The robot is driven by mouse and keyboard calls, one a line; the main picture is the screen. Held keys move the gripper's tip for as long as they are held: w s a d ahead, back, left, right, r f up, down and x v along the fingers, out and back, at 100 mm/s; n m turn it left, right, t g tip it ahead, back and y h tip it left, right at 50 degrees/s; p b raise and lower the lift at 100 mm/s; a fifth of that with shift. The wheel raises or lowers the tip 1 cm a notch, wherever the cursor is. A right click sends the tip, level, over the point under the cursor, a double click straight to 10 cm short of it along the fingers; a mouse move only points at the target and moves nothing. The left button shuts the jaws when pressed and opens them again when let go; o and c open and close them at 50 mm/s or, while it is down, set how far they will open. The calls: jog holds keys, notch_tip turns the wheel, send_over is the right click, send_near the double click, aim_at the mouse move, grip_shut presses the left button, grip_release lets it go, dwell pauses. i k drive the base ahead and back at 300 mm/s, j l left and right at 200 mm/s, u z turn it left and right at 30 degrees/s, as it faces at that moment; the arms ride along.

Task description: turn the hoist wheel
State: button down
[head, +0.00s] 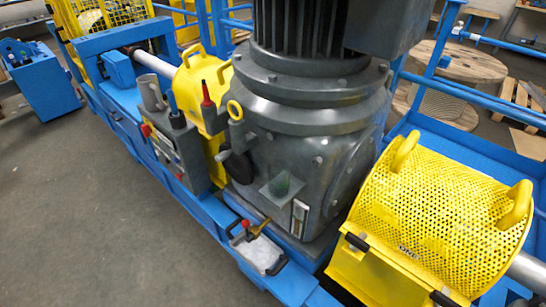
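I cannot pick out a hoist wheel for certain in the head view. A large grey motor and gearbox housing (310,150) stands upright in the middle on a blue frame. A yellow ring (235,110) and a dark rounded part (237,165) sit at its left side; I cannot tell what the dark part is. A grey control box (178,152) with a red button stands left of the housing. My gripper is not in view.
A perforated yellow guard (440,215) with handles covers the shaft at right. Another yellow cover (203,85) is at left. A small tray (258,252) sits on the frame's front edge. Grey floor (90,210) is clear at front left. Cable reels (462,62) stand behind.

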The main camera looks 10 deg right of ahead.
aim_at(240, 168)
jog(key=l+u, duration=0.1)
jog(key=u, duration=0.35)
jog(key=i+j+u, duration=0.1)
jog(key=i, duration=0.45)
jog(key=i+j, duration=0.25)
jog(key=i, duration=0.3)
jog(key=i+j+u, duration=0.15)
jog(key=i, duration=0.35)
